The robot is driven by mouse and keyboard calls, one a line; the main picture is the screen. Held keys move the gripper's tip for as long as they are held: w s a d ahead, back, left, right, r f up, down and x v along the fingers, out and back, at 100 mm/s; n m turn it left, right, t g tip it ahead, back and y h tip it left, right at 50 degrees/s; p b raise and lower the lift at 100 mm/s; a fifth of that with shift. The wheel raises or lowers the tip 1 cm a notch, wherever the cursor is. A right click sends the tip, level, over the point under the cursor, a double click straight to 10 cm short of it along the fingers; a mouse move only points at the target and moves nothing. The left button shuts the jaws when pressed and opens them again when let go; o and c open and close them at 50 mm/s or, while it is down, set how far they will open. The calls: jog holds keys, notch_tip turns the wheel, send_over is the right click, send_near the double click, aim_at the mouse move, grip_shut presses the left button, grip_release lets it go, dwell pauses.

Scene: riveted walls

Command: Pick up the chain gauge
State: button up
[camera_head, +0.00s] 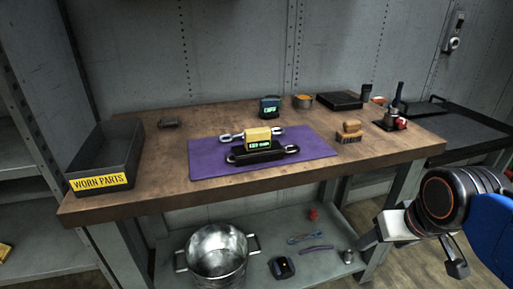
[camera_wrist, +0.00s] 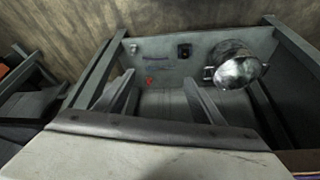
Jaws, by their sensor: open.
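The chain gauge (camera_head: 258,145), as far as I can tell, is the yellow-topped block with a lit green display and a long black body. It lies on a purple mat (camera_head: 206,160) in the middle of the workbench. Pale chain links show behind and beside it; I cannot tell whether it touches them. My gripper (camera_head: 425,248) is at the lower right of the head view, open and empty, well apart from the gauge and beyond the bench's right front corner. The wrist view does not show the gauge.
A black WORN PARTS bin (camera_head: 104,157) stands at the bench's left. A brush (camera_head: 349,132), a small display device (camera_head: 270,106) and a dark box (camera_head: 339,100) stand right and behind. A metal pot (camera_head: 218,253) sits on the lower shelf, also in the wrist view (camera_wrist: 237,66).

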jog(key=w+a+r+n+g, duration=0.1)
jog(key=w+a+r+n, duration=0.35)
jog(key=w+r, duration=0.4)
notch_tip(320, 180, up, 21)
jog(key=n+g+h, duration=0.1)
jog(key=n+g, duration=0.2)
jog(key=n, duration=1.4)
send_over(259, 143)
jog(key=a, duration=0.2)
jog(key=f, duration=0.3)
jog(key=d+f, duration=0.1)
jog(key=f, duration=0.6)
jog(key=shift+w+d+f, duration=0.3)
jog(key=shift+w, duration=0.05)
jog(key=shift+w+d+f, duration=0.15)
jog(key=shift+w+f, duration=0.05)
jog(key=shift+f, duration=1.15)
jog(key=shift+w+d+f, duration=0.1)
jog(key=shift+w+f, duration=0.05)
jog(key=shift+f, duration=1.15)
grip_shut()
jog(key=shift+r, duration=0.1)
